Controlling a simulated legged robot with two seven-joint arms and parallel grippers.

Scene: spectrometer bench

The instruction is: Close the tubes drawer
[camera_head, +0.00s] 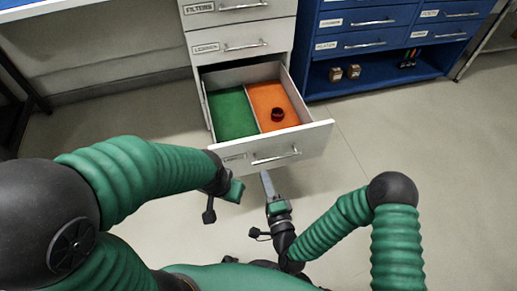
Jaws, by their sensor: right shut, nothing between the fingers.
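The lowest visible drawer (312,142) of the white cabinet is pulled out. Its label is too small to read. A divider splits its inside into a green-floored part on the left and an orange-floored part on the right. A small dark round object (277,114) stands in the orange part. The drawer has a metal bar handle (276,157) on its front. My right gripper (267,178) is shut and empty, just below the handle in the picture; I cannot tell if it touches the front. My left gripper (234,190) is near the front's lower left corner, its fingers unclear.
Shut drawers labelled FILTERS (230,7) and another (240,42) are above the open one. A blue cabinet (385,70) with small brown boxes (345,73) on its open shelf stands at the right. The floor (400,140) to the right of the drawer is clear.

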